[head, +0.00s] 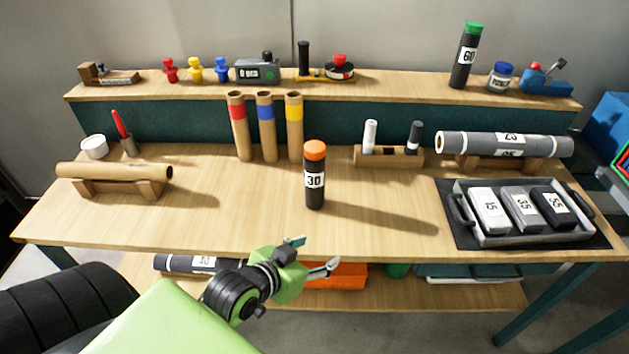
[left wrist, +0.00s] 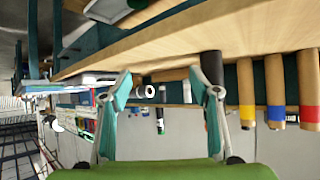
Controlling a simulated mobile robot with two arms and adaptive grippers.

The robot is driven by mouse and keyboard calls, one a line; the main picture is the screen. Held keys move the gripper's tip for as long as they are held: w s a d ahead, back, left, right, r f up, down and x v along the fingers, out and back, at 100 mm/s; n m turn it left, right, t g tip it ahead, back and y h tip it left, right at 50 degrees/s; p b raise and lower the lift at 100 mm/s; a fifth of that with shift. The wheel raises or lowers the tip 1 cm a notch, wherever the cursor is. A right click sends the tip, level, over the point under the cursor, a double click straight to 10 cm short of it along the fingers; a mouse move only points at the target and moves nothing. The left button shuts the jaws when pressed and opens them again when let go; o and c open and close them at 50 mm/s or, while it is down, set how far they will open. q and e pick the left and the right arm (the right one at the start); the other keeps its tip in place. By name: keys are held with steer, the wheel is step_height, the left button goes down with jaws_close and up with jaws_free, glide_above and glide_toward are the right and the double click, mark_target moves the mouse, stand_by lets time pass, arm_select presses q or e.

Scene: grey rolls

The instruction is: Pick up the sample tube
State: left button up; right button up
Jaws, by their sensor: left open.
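A black tube with an orange cap, labelled 30 (head: 315,185), stands upright in the middle of the bench. Another black tube with a green cap, labelled 60 (head: 464,60), stands on the raised back shelf. I cannot tell from the pictures which is the sample tube. My left gripper (head: 313,253) is open and empty at the bench's front edge, nearer than the orange-capped tube and apart from it. In the left wrist view, upside down, the black tube (left wrist: 211,66) shows beyond the right finger, which hides part of it. My right gripper is not in view.
Cardboard tubes (head: 266,135) with coloured bands stand behind to the left. A holder with markers (head: 389,157) and a grey roll on a cradle (head: 505,145) are at right. A tray (head: 484,236) holds labelled blocks. The bench top (head: 225,215) left of the orange-capped tube is clear.

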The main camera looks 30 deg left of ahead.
arm_select(q)
steer(key=w+a+r+n+t+y, duration=0.1)
steer(key=w+a+r+t, duration=0.25)
steer(key=a+r, duration=0.2)
steer(key=n+t+y, duration=0.1)
steer(key=t+y, duration=0.1)
steer(key=t, duration=0.1)
glide_toward(310, 154)
steer(key=shift+w+a+f+p, duration=0.1)
steer(key=shift+w+a+p, duration=0.3)
steer(key=shift+w, duration=1.7)
steer(key=shift+w+a+r+p, duration=0.15)
steer(key=shift+w+p, duration=0.5)
steer(key=shift+w, duration=1.5)
steer(key=shift+w+a+f+p, duration=0.15)
steer(key=shift+w+a+p, duration=0.3)
steer(key=shift+w, duration=1.65)
steer(key=shift+s+d, duration=0.1)
steer(key=shift+d, duration=0.05)
jaws_close()
